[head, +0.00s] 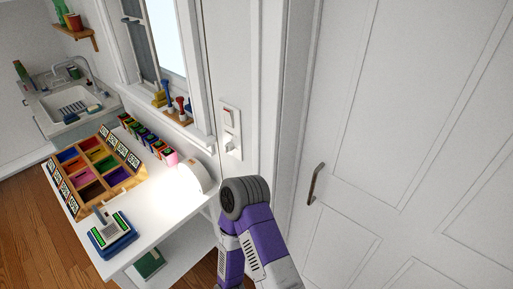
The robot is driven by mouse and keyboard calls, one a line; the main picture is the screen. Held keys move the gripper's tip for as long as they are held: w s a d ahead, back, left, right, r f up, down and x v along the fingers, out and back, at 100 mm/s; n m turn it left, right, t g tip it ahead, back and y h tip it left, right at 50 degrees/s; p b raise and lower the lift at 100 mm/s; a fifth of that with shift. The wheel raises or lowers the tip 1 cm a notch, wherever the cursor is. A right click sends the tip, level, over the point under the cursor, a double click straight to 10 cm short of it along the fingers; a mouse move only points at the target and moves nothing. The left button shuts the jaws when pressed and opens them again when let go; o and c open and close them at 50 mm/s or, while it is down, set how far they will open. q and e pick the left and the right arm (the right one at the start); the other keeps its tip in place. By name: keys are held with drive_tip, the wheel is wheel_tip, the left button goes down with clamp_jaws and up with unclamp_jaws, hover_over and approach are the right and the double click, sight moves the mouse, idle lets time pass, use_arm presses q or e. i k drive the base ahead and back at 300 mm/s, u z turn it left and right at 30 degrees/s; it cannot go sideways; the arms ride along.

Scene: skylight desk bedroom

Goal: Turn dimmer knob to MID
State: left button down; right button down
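A pale wall plate (237,135) is fixed to the wall between the window and the door, near the middle of the head view. A switch with a reddish mark (228,116) is in its upper part. A small white shape, which looks like the dimmer knob (231,147), is in its lower part. Its setting and any labels are too small to read. One of my purple arms comes up from the bottom, and its dark round joint is below the plate in the picture. I see no gripper fingers in this view.
A white desk (150,212) holds a wooden compartment tray (130,181), a blue device (113,236) and a white round object (203,176). A door (390,150) with a metal handle (316,184) is at right. A sink (72,101) is at far left.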

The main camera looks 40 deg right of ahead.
sight(229, 146)
drive_tip(key=k, duration=0.55)
drive_tip(key=u, duration=0.55)
drive_tip(key=i, duration=1.5)
drive_tip(key=z, duration=2.6)
drive_tip(key=i, duration=0.5)
drive_tip(key=k, duration=0.55)
drive_tip(key=z, duration=0.7)
drive_tip(key=k, duration=0.5)
drive_tip(key=u, duration=0.1)
